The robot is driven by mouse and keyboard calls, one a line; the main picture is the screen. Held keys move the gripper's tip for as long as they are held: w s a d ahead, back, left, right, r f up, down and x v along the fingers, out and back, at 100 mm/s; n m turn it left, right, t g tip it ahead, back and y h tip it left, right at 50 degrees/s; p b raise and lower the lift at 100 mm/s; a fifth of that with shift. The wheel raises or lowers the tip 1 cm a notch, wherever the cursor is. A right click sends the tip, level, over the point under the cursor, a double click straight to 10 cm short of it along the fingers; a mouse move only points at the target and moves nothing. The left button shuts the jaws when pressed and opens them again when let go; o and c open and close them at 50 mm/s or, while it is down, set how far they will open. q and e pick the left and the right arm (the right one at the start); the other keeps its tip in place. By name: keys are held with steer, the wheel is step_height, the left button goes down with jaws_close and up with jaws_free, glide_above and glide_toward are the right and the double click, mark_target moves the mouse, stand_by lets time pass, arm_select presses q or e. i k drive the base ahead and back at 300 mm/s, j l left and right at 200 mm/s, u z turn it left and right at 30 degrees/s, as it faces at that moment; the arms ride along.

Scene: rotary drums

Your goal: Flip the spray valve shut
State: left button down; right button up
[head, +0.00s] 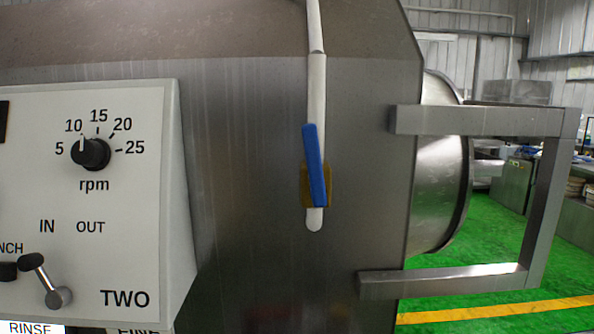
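The spray valve has a blue lever handle (315,165) on a brass-coloured body (327,188). It sits on a white vertical pipe (317,90) that runs down the front of the steel drum housing. The lever lies nearly in line with the pipe, its upper end tilted slightly left. The pipe's rounded lower end (314,222) shows just below the valve. Neither of my grippers is in view.
A pale control panel (100,260) marked TWO stands at the left, with a black rpm knob (91,153) and a small lever (46,281). A steel bracket frame (545,200) juts out at the right beside the round drum end (440,165). Green floor shows beyond.

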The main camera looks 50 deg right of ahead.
mark_target(317, 188)
steer(key=l+z, duration=0.1)
steer(key=z, duration=1.55)
steer(key=k+l+u, duration=0.2)
steer(key=k+u, duration=0.25)
steer(key=i, duration=0.1)
